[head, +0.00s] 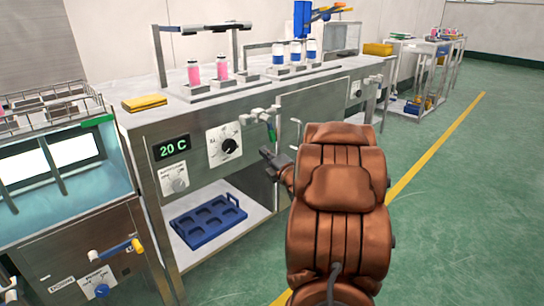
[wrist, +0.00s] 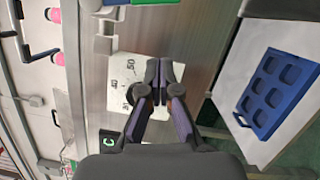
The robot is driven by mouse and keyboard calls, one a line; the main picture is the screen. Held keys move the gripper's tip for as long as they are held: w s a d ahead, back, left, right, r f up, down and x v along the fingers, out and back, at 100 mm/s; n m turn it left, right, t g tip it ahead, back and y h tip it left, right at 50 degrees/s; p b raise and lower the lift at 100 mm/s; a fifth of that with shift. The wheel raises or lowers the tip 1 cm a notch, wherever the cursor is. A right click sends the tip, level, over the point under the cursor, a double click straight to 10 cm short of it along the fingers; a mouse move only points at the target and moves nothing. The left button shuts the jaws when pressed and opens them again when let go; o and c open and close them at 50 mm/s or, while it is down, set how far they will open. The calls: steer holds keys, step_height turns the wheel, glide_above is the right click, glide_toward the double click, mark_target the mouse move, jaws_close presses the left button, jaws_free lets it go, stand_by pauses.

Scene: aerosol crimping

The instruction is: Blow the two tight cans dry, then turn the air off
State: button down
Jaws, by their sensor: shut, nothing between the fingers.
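Two pink cans (head: 193,73) (head: 222,67) with pale tops stand upright in holders on the bench top in the head view. Several blue-and-white cans (head: 296,52) stand in holders to their right. I cannot tell which are tight or wet. A grey fitting with a green end (head: 268,122) sticks out from the bench's front edge; I cannot tell whether it is the air valve. My gripper (head: 268,153) is in front of the bench, right of the dial (head: 228,146). In the wrist view my gripper (wrist: 159,75) is shut and empty, covering part of the dial plate (wrist: 125,85).
A water bath (head: 70,190) with a wire rack stands at the left, with a yellow-and-blue valve (head: 118,249) on its front. A blue tray (head: 208,222) lies on the lower shelf. A yellow cloth-like item (head: 144,102) lies on the bench. The green floor at right is clear.

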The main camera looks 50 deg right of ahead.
steer(key=w+d+p, duration=0.1)
steer(key=d+r+p, duration=0.1)
steer(key=d+p, duration=0.1)
steer(key=w+d+p, duration=0.1)
steer(key=p, duration=0.1)
steer(key=shift+w+d+r, duration=0.15)
steer(key=shift+w+d, duration=0.15)
steer(key=shift+d+b, duration=0.1)
steer(key=shift+b, duration=0.4)
